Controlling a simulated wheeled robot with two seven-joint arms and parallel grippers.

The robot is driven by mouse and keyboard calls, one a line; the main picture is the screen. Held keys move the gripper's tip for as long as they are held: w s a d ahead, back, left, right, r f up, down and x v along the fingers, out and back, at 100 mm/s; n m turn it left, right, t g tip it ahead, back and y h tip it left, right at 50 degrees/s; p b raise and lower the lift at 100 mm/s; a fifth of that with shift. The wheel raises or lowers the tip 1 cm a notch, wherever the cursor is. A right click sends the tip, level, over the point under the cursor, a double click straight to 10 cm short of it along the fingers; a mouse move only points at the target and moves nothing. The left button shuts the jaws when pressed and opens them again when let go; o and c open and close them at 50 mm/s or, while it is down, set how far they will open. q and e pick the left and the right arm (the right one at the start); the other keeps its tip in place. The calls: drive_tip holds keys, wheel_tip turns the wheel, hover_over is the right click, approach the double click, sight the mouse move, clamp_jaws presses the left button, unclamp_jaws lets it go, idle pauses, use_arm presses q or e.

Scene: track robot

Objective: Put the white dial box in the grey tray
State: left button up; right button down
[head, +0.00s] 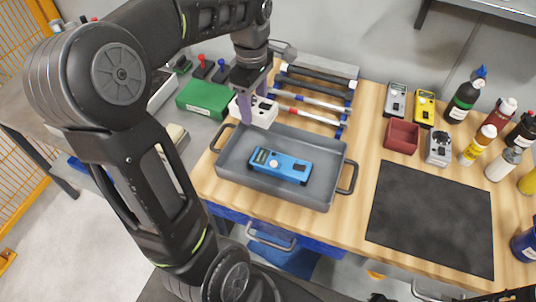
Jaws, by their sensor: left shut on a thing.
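The white dial box (262,113), a small white box with dark round marks on its face, is held by my left gripper (256,103). The gripper's purple fingers are shut on it, and they hide part of it. In the picture the box is at the far left edge of the grey tray (228,167), seemingly above it. The tray is on the wooden bench, with a handle at each end. A blue meter (281,165) lies inside it, with bare floor around it. My right gripper cannot be made out.
A green case (204,99) and a rack of rods (318,103) are behind the tray. A red bin (401,137), a grey device (438,147), a yellow meter (424,107) and several bottles stand right. A black mat (432,217) is bare.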

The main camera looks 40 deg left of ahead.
sight(256, 142)
use_arm(q)
drive_tip(key=shift+d+r+n, duration=0.1)
drive_tip(key=shift+d+n, duration=0.1)
drive_tip(key=shift+n, duration=0.4)
wheel_tip(256, 142, down, 6)
drive_tip(key=shift+r, duration=0.1)
drive_tip(key=shift+f, duration=0.3)
clamp_jaws()
